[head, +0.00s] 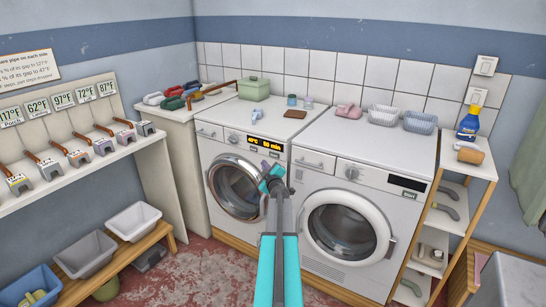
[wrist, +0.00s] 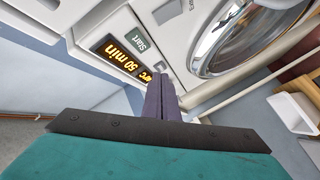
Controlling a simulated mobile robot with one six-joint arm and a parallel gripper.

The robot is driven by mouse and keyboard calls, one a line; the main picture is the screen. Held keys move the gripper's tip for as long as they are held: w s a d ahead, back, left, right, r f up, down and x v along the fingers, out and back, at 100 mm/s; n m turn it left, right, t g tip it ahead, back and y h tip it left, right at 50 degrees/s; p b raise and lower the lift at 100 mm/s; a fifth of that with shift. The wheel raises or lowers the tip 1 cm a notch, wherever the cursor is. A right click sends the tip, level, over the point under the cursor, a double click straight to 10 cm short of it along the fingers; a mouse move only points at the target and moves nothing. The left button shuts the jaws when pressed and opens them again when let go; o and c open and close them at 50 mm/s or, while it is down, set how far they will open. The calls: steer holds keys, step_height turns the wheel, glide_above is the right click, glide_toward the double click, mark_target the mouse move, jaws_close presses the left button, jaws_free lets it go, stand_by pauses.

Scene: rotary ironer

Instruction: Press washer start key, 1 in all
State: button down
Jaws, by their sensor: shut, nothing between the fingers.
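The left machine (head: 205,150) is a white front-loader with a round glass door and a lit display (head: 265,143) reading 40°C and 50 min. In the wrist view, the same display (wrist: 120,56) appears upside down, with a grey plate marked "Start" (wrist: 138,42) beside it. My gripper (head: 266,173) is in front of this machine's panel and upper door edge in the head view. Its dark fingers (wrist: 160,82) are shut and empty, with tips close to the display and the Start plate in the wrist view. Contact cannot be told.
A second white front-loader (head: 322,172) with an unlit display stands to the right. Tubs (head: 84,256) stand on a low bench below.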

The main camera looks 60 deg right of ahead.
mark_target(270, 155)
steer(key=shift+d+p, duration=0.85)
steer(key=shift+d, duration=1.85)
steer(key=shift+d+p, duration=0.7)
steer(key=shift+d, duration=0.15)
stand_by(1.1)
steer(key=shift+a, duration=0.85)
